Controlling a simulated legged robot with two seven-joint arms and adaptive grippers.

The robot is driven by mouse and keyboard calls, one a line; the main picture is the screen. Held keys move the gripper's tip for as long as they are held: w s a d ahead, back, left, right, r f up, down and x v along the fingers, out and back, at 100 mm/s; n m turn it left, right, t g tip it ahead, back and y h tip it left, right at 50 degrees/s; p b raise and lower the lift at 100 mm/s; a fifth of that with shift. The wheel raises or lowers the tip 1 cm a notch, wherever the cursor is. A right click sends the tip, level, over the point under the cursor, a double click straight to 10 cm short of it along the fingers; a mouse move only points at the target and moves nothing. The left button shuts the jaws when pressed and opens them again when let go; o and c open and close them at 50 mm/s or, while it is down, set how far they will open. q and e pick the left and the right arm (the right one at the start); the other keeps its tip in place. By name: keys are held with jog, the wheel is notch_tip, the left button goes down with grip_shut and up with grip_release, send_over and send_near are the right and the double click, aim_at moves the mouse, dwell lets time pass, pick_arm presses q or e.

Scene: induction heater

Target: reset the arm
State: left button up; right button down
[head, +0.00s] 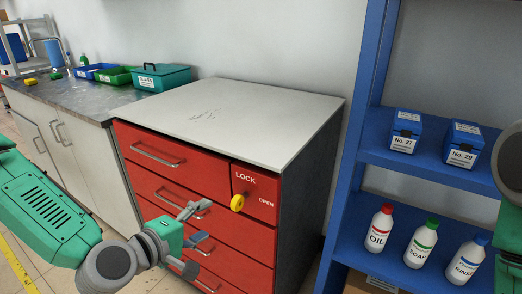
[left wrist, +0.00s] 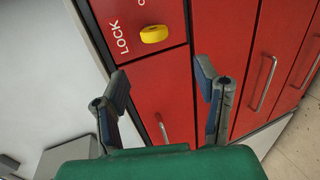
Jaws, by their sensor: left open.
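My left gripper (head: 196,224) is open and empty in front of the red drawer cabinet (head: 240,267), left of and a little below the yellow knob (head: 237,202). The knob sits on a red panel between the words LOCK and OPEN. In the left wrist view my open left gripper (left wrist: 164,98) has its fingers spread toward the drawer fronts. The yellow knob (left wrist: 154,34) shows beyond the fingertips, apart from them. The drawers look closed. At the right edge of the head view part of my right arm shows; my right gripper is not seen.
A blue shelf (head: 345,222) at right holds two blue boxes (head: 404,130) and three bottles labelled OIL (head: 379,228), SOAP (head: 421,245) and RINSE (head: 466,262). The grey cabinet top (head: 240,115) is bare. A counter (head: 80,97) at left carries bins and a teal box (head: 162,77).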

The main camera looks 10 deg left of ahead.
pick_arm(q)
jog(key=s+d+f+m+g, duration=0.3)
jog(key=s+f+m+g, duration=0.1)
jog(key=s+f, duration=0.4)
jog(key=s+a+f+m+g+y, duration=0.2)
jog(key=s+a+f+m+g, duration=0.2)
jog(key=s+f, duration=0.3)
jog(key=s+a+f+m+g+y, duration=0.2)
jog(key=s+a+f+m+g, duration=0.2)
jog(key=s+f, duration=0.4)
jog(key=s+a+m, duration=0.1)
jog(key=s+m, duration=0.1)
jog(key=s, duration=0.1)
jog(key=shift+a+m+g+y, duration=0.15)
jog(key=shift+m+g+y, duration=0.25)
